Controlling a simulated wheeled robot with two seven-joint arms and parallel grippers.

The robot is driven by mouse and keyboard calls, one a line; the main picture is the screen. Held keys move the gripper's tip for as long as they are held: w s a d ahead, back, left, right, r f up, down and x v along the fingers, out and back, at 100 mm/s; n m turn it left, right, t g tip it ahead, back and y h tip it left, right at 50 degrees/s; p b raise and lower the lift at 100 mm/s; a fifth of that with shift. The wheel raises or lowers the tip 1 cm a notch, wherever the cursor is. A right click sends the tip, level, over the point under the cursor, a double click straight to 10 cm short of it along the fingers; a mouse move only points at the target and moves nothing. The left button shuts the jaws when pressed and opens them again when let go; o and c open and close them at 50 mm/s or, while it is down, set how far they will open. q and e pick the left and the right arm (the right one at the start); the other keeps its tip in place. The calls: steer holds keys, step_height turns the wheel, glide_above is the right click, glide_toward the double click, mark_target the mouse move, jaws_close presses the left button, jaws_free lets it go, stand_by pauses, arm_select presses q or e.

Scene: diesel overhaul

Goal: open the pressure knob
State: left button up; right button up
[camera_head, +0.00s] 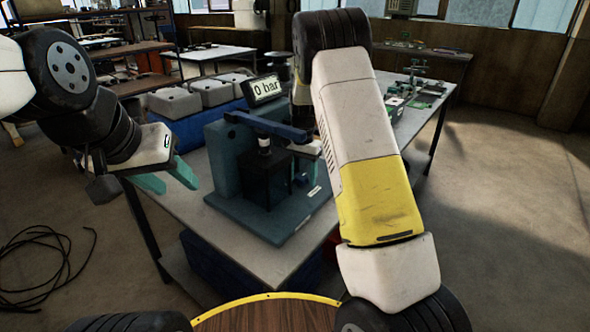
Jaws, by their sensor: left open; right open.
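A blue-green pressure test stand (226,160) is on the near end of the table. Its display (265,88) reads "0 bar". A blue lever (270,125) runs across its top, above a dark block (265,178). A small blue part (301,180) shows at the block's right side; I cannot tell whether it is the pressure knob. My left gripper (172,182) is open and empty, with teal fingers, left of the stand. My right gripper (309,149) is partly hidden behind my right arm, at the stand's right side; its fingers are not clearly seen.
The grey table (185,205) has grey-lidded blue bins (213,89) behind the stand and a small green device (414,85) at its far right. Black cable (45,265) lies coiled on the floor at left. The floor at right is clear.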

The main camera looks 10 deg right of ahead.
mark_target(302, 176)
step_height(302, 176, up, 7)
steer(key=shift+r, duration=0.15)
stand_by(0.4)
